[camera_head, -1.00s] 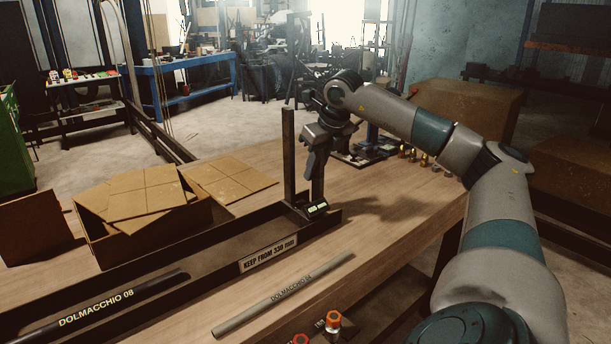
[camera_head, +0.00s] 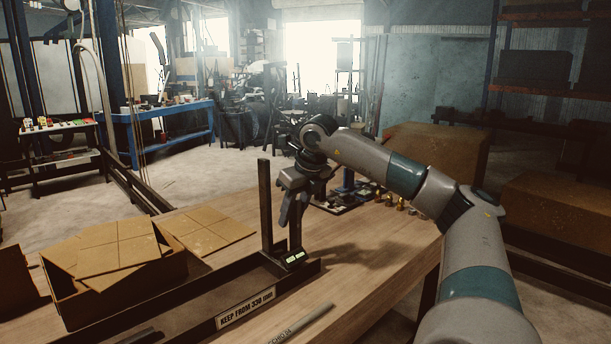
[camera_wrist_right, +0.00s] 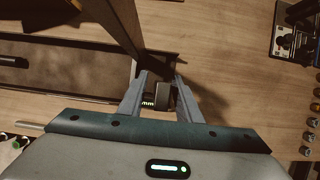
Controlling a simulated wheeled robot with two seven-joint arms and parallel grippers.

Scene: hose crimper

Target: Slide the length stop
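The length stop is a tall dark upright plate (camera_head: 265,205) with a small block bearing a lit green display (camera_head: 294,258) at its foot. It stands at the right end of a long dark channel (camera_head: 185,308) labelled "KEEP FROM 330 mm". My right gripper (camera_head: 293,242) points down at the stop, just right of the plate. In the right wrist view its fingers (camera_wrist_right: 160,88) stand on either side of the stop's block (camera_wrist_right: 162,95), with narrow gaps seeming to show beside it, so it looks open. My left gripper is not in view.
An open cardboard box (camera_head: 115,265) sits behind the channel at left. A grey hose (camera_head: 305,322) lies in front of it. Brass fittings (camera_head: 400,203) and a dark tray of parts (camera_head: 345,200) are at the bench's back right. Bare bench lies right of the stop.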

